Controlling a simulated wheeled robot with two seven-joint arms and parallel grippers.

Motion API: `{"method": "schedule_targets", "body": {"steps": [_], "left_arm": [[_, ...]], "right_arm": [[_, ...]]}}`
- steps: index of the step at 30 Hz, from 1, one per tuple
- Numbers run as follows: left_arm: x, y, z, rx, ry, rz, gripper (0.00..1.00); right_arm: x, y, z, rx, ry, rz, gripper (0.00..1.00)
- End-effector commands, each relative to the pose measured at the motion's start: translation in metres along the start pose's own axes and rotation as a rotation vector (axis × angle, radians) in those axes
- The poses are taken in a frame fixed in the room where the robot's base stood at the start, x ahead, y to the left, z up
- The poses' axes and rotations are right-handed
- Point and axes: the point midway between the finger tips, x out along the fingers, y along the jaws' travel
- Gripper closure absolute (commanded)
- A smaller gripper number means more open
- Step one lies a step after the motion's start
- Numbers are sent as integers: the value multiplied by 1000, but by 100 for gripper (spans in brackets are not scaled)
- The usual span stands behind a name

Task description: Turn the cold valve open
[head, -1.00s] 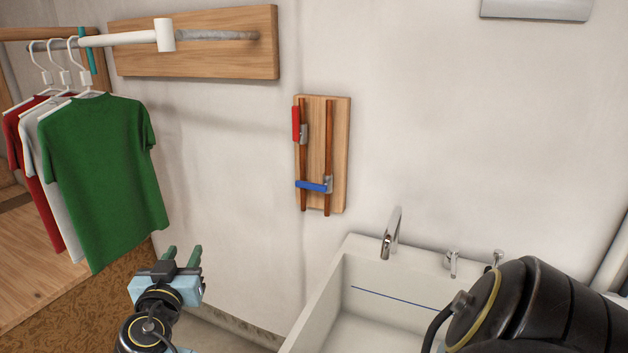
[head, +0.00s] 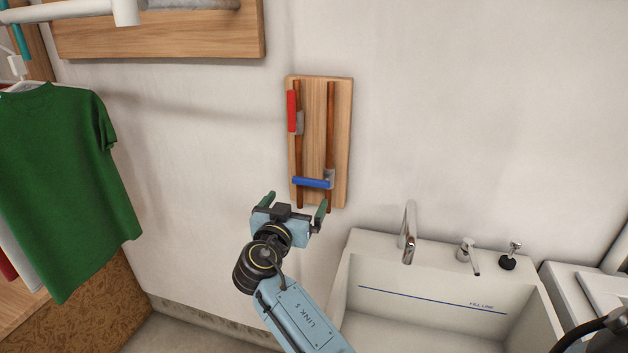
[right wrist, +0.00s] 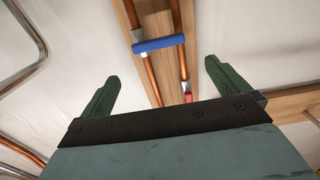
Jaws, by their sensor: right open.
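The cold valve has a blue handle (head: 311,183), lying level across the two copper pipes near the bottom of a wooden board (head: 316,120) on the wall. The handle sits crosswise to the right pipe. It also shows in the right wrist view (right wrist: 160,44), ahead of the fingers. My right gripper (head: 295,202) is open and empty, its green fingers spread just below the handle in the picture. The wrist view shows a gap between fingertips and handle. The red valve handle (head: 292,111) stands upright along the left pipe. My left gripper is not in view.
A white sink (head: 350,270) with a chrome faucet (head: 409,235) stands lower right. A green shirt (head: 60,185) hangs at left below a wooden rail board (head: 165,38). The wall around the valve board is clear.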

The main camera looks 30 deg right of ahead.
Motion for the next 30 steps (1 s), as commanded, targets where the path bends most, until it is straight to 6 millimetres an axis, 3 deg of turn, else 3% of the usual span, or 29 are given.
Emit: {"method": "schedule_targets", "body": {"steps": [5, 12, 17, 27, 30], "left_arm": [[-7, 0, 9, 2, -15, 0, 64], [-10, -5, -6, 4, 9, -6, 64], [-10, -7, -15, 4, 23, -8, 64], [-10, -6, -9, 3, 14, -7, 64], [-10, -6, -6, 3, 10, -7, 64]], "right_arm": [[43, 3, -2, -3, 2, 7, 0], [83, 3, -1, -1, 2, 5, 0], [95, 3, 0, -1, 0, 5, 0], [98, 3, 0, 0, 0, 4, 0], [98, 3, 0, 0, 0, 4, 13]]}}
